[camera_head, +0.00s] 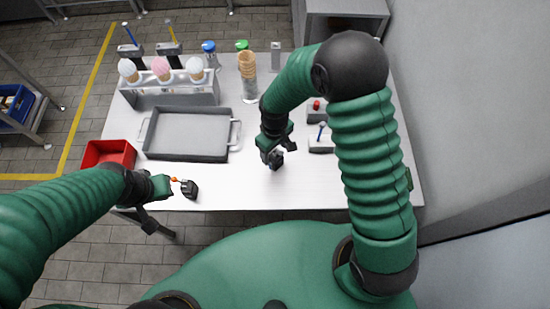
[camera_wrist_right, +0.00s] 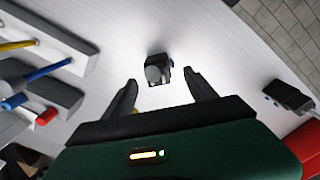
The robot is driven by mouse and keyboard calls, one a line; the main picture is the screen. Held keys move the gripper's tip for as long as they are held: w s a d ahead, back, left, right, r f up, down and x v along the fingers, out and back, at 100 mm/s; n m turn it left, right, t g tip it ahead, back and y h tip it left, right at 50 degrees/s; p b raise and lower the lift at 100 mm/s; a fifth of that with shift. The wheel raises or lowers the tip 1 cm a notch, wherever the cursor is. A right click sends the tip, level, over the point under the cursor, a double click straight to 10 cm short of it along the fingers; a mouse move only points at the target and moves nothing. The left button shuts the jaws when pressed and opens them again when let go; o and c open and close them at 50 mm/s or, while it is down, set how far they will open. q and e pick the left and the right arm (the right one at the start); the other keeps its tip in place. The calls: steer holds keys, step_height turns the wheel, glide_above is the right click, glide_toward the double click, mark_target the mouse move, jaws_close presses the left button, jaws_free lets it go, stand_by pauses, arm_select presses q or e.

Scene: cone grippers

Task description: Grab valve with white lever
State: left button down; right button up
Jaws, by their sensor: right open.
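A small dark valve (camera_wrist_right: 160,68) with a pale, whitish-grey round end lies on the white table in the right wrist view. It sits just beyond and between my right fingertips. In the head view the dark valve (camera_head: 277,160) is by the tip of my right gripper (camera_head: 275,151). That gripper (camera_wrist_right: 163,88) is open, with nothing between its fingers. My left gripper (camera_head: 158,192) is low at the table's front left. A second dark valve (camera_head: 190,189) with an orange lever is beside it; whether the left fingers touch it is unclear.
A grey tray (camera_head: 188,111) and a red bin (camera_head: 125,156) are on the left. A rack (camera_head: 150,101) with ice-cream cones stands behind. The table's front middle is clear.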

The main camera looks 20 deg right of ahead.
steer(key=f, duration=0.3)
steer(key=f+p, duration=0.1)
steer(key=f, duration=0.1)
steer(key=shift+d, duration=0.35)
steer(key=shift+a+f, duration=0.1)
steer(key=shift+f, duration=0.1)
steer(key=shift+a, duration=0.15)
steer(key=shift+c, duration=0.4)
steer(key=shift+r, duration=0.1)
steer(key=shift+c, duration=1.2)
jaws_close()
